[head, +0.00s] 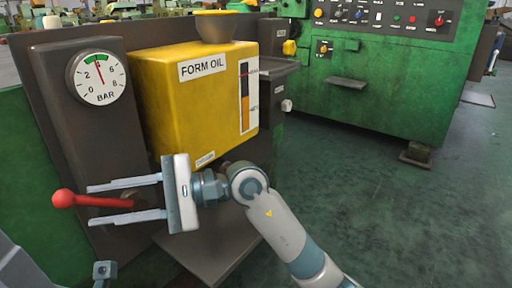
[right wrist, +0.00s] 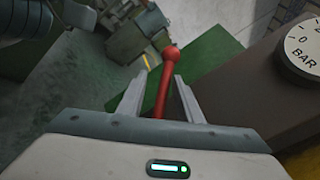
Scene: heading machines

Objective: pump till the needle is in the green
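The round white pressure gauge (head: 100,80), marked BAR, is on the dark panel at the left in the head view. Its red needle points nearly straight up, at or close to the green band along the top of the dial; I cannot tell exactly where its tip lies. The pump lever (head: 85,200) is a red rod with a ball knob, pointing left below the gauge. My right gripper (head: 91,205) is open, its two fingers on either side of the rod. In the right wrist view the lever (right wrist: 162,90) stands between the fingers with gaps on both sides. My left gripper is not clearly visible.
A yellow FORM OIL tank (head: 185,110) with a level window stands right of the gauge, above my right wrist. A dark ledge (head: 215,245) is below. A green machine (head: 390,90) with control buttons stands behind. Green floor at the right is clear.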

